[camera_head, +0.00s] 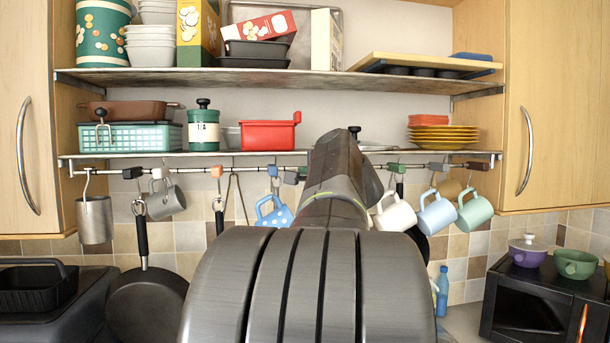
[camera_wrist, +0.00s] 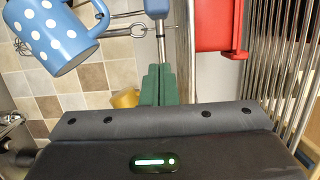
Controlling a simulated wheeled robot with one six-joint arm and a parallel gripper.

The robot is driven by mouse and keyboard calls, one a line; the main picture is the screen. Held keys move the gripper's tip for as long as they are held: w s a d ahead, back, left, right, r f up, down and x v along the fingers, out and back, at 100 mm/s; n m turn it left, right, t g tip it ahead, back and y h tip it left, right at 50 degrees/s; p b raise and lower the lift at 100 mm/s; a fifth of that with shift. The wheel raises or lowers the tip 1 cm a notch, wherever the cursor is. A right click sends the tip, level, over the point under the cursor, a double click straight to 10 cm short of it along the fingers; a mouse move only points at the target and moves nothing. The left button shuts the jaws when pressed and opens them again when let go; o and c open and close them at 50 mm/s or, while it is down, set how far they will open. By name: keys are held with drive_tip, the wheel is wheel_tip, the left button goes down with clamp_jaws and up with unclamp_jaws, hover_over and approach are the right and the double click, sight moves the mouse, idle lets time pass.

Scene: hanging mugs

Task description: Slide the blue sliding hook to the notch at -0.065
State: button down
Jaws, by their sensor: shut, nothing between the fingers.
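The blue sliding hook (camera_wrist: 157,6) shows at the top edge of the wrist view, partly cut off, on the thin rail (camera_wrist: 161,45). In the head view a small light-blue block (camera_head: 272,171) sits on the rail above the blue polka-dot mug (camera_head: 272,213), which seems to hang below it. That mug also shows in the wrist view (camera_wrist: 55,35). My gripper (camera_wrist: 158,78) has its green fingers closed together and empty, close to the rail and apart from the blue hook. In the head view my arm hides the gripper. I cannot read any notch marks.
A red container (camera_wrist: 213,22) stands on the lower shelf (camera_head: 160,154) beside the rail. Several mugs and pans hang along the rail, including a white mug (camera_head: 394,214) and a dark pan (camera_head: 146,305). A yellowish object (camera_wrist: 125,98) lies left of my fingers in the wrist view.

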drive_tip(key=b+v, duration=0.3)
drive_tip(key=v, duration=0.7)
drive_tip(key=shift+w+r, duration=0.1)
drive_tip(key=shift+w, duration=0.05)
